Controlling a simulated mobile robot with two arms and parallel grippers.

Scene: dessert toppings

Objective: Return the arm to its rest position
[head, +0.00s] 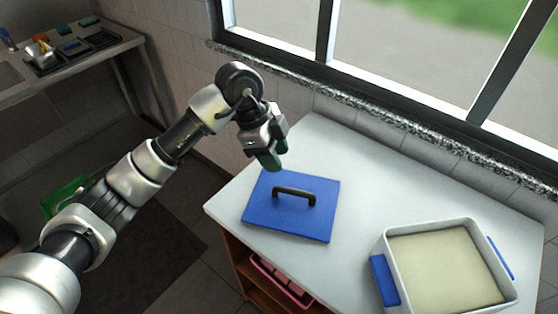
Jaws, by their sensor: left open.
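My left arm comes in from the lower left. Its gripper (272,160) hangs above the back left part of the white table (350,150), near the rear edge of a blue lid. The gripper is open and I see nothing held in it. The blue lid (262,215) with a black handle lies flat on the table. My right gripper is not in view.
A white container (392,262) with blue handles, holding a pale filling, stands at the table's front right. A pink basket (280,283) sits on the shelf below. A window sill (330,95) runs behind. A sink counter (90,55) stands at the far left.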

